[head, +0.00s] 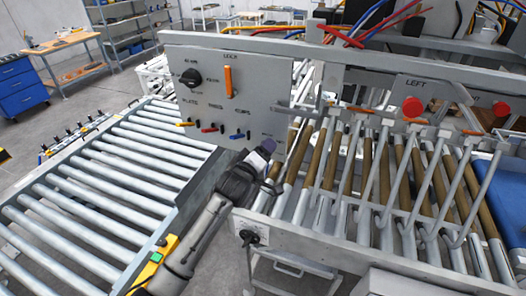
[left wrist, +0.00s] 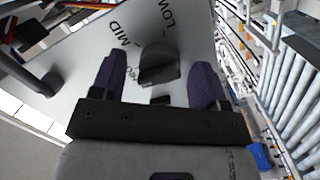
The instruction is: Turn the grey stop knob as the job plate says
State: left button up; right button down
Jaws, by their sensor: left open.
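In the left wrist view a dark grey knob (left wrist: 160,65) stands on a pale panel (left wrist: 190,25), with the words LOW and MID printed near it. My left gripper (left wrist: 158,88) is open, its two purple fingers to either side of the knob's near end; I cannot tell if they touch it. In the head view my left gripper (head: 267,150) is in front of the lower part of the grey panel (head: 270,65), and it hides what lies behind it. My right gripper is not in view. No job plate text can be read clearly.
The panel also carries a black rotary knob (head: 190,77), an orange lever (head: 228,81) and small red (head: 208,130) and blue (head: 237,136) levers. A roller conveyor (head: 110,180) lies left. Hooked bars and red buttons (head: 413,107) are on the right.

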pick_arm(q)
jog(key=shift+c, duration=0.3)
jog(key=c, duration=0.8)
